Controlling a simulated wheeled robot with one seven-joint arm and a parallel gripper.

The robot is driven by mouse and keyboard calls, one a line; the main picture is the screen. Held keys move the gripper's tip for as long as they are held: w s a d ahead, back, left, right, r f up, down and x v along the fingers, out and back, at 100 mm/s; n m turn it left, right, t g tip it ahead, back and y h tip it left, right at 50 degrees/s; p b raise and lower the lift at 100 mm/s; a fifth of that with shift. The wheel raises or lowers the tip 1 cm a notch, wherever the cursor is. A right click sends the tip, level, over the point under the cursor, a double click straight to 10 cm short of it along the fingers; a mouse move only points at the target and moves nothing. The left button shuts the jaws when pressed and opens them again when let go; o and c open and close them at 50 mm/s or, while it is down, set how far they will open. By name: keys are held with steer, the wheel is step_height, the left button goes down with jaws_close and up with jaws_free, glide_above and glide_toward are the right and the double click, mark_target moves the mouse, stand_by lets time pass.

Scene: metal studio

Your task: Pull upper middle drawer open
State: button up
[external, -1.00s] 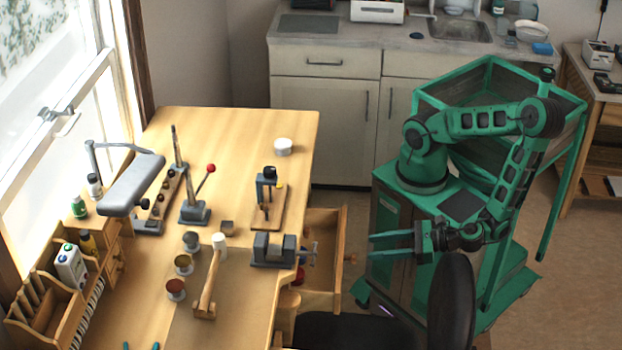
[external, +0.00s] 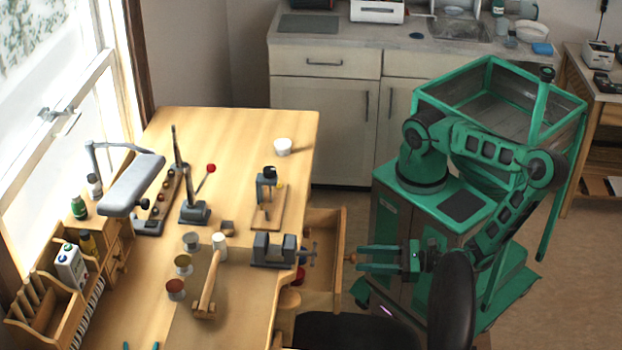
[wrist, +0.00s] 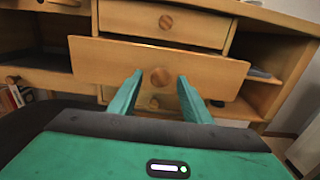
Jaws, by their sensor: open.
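A wooden drawer (external: 326,245) stands pulled out from the right side of the workbench in the external view. In the wrist view its broad front (wrist: 105,60) carries a round wooden knob (wrist: 160,77). Another drawer (wrist: 205,28), with its own round knob (wrist: 166,22), sits above it, set further back. I cannot tell for sure which one is the upper middle drawer. My gripper (external: 360,259) is open and level, its fingers pointing at the pulled-out drawer's front. In the wrist view its fingertips (wrist: 160,75) lie either side of the lower knob; contact is not clear.
The wooden workbench (external: 240,135) holds a vise (external: 273,250) close to the drawer. A dark chair (external: 452,300) stands in front, near my arm. More drawer fronts show below in the wrist view. An open shelf (wrist: 262,92) lies to the right.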

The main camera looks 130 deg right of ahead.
steer(key=shift+w+d, duration=0.45)
jaws_close()
steer(key=shift+v, duration=2.25)
jaws_free()
steer(key=v, duration=0.7)
steer(key=shift+s+a, duration=0.25)
steer(key=shift+a, duration=0.1)
